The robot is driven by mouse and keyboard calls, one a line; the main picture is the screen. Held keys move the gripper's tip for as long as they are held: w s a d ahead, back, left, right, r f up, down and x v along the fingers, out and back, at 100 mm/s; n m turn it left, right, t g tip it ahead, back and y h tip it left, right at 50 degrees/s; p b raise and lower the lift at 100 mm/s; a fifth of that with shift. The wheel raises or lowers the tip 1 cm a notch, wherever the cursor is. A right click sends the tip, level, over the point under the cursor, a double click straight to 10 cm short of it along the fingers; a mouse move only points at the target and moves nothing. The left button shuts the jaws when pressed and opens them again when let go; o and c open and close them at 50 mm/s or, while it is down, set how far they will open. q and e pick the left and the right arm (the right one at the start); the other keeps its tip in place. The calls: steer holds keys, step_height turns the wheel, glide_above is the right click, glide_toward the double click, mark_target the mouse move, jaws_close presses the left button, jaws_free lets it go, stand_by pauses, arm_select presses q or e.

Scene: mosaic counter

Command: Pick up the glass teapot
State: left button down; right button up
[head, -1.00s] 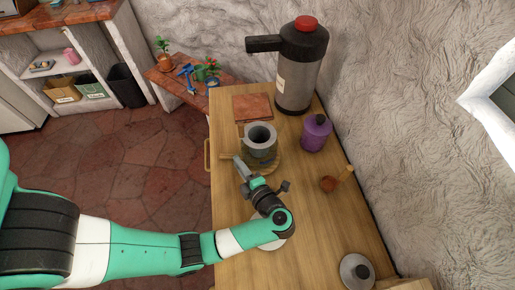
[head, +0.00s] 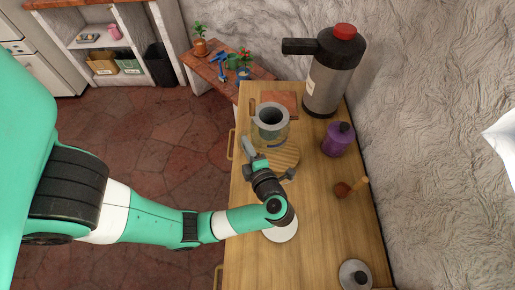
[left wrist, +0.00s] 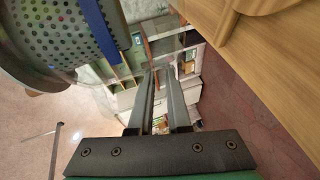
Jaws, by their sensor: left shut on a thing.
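The glass teapot (head: 270,129) has a grey rim and a dark open top. In the head view it appears raised over the far side of a round slatted wooden board (head: 287,156). My left gripper (head: 250,151) is at the teapot's near left side, shut on it, apparently at its handle; the contact is hard to see. In the left wrist view a perforated metal strainer inside the teapot (left wrist: 50,28) fills the upper left, with a blue strip beside it. The fingers (left wrist: 165,78) lie close together there. My right gripper is in neither view.
A tall dispenser (head: 335,75) stands at the counter's back. A purple canister (head: 337,141), a wooden-handled scoop (head: 345,188) and a black-knobbed lid (head: 352,279) are along the right. A white disc (head: 282,233) lies under my forearm. The front counter is mostly clear.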

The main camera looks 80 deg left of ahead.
arm_select(q)
steer(key=s+a+r+p, duration=0.2)
steer(key=s+r, duration=0.3)
steer(key=s, duration=0.4)
steer(key=shift+p+x, duration=0.3)
steer(key=shift+x, duration=0.5)
steer(key=shift+w+d+r, duration=0.1)
steer(key=shift+w+r, duration=0.05)
steer(key=w+d+m+t+h, duration=1.1)
steer(key=w+d+m+t, duration=0.55)
steer(key=w+d, duration=0.55)
steer(key=s+r+p, duration=0.3)
steer(key=r+p, duration=2.5)
steer(key=p, duration=0.1)
steer(key=shift+r, duration=0.4)
steer(key=shift+s+n, duration=0.1)
steer(key=shift+n, duration=0.15)
